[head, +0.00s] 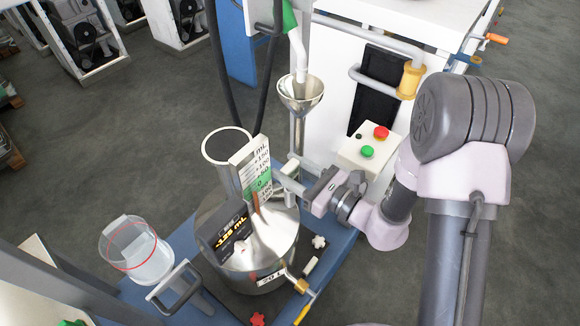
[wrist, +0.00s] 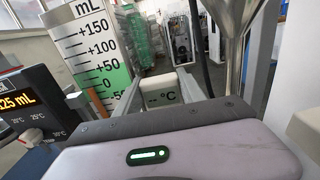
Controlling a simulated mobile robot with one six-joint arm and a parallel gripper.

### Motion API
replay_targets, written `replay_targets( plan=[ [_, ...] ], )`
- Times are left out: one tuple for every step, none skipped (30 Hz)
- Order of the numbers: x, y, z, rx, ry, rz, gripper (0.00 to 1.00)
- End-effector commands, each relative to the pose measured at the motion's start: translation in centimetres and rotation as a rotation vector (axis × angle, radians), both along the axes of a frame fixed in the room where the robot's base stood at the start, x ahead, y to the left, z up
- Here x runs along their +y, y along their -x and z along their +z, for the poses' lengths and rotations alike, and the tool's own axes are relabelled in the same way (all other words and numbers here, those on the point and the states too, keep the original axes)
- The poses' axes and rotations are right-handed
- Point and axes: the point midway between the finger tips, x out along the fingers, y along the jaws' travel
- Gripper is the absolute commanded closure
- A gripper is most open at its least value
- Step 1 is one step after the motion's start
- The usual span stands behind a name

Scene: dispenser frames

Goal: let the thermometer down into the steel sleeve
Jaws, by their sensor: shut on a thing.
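My gripper (head: 284,182) reaches in from the right beside the scale plate. In the wrist view, its fingers (wrist: 160,84) are shut on the thermometer (wrist: 162,92), whose pale head has a display reading "-- °C". The thermometer's stem is hidden in both views, and its head is hard to make out in the head view. The steel measuring can (head: 278,243) stands below, with a wide open-topped neck (head: 228,148). I cannot pick out the thermometer's steel sleeve for certain, nor tell whether the stem is in it or above it.
The mL scale plate (head: 255,166) and a black "mL" display (head: 226,238) stand close left of my gripper. A steel funnel (head: 300,93) sits behind under a green-handled nozzle (head: 290,20). A button box (head: 370,147) is behind the arm, and a clear jug (head: 138,252) at left.

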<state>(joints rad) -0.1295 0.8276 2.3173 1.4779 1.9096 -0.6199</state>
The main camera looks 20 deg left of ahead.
Motion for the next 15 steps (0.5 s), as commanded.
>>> replay_targets(
  plan=[
    [-0.01,-0.01,-0.62,0.0,0.0,0.0,0.94],
    [-0.01,-0.01,-0.79,0.0,0.0,0.0,0.94],
    [0.0,0.0,-0.97,0.0,0.0,0.0,0.94],
    [0.0,0.0,-1.07,0.0,0.0,0.0,0.94],
    [0.0,0.0,-1.14,0.0,0.0,0.0,0.94],
    [0.01,0.0,-1.19,0.0,0.0,0.0,0.94],
    [0.01,0.0,-1.19,0.0,0.0,0.0,0.94],
    [0.01,0.0,-1.19,0.0,0.0,0.0,0.94],
    [0.01,0.0,-1.16,0.0,0.0,0.0,0.94],
    [0.01,0.0,-1.14,0.0,0.0,0.0,0.94],
    [0.01,0.0,-1.12,0.0,0.0,0.0,0.94],
    [0.01,0.0,-1.11,0.0,0.0,0.0,0.94],
    [-0.01,-0.01,-1.11,0.0,0.0,0.0,0.94],
    [-0.01,-0.01,-1.11,0.0,0.0,0.0,0.51],
    [-0.01,-0.01,-1.11,0.0,0.0,0.0,0.43]
  ],
)
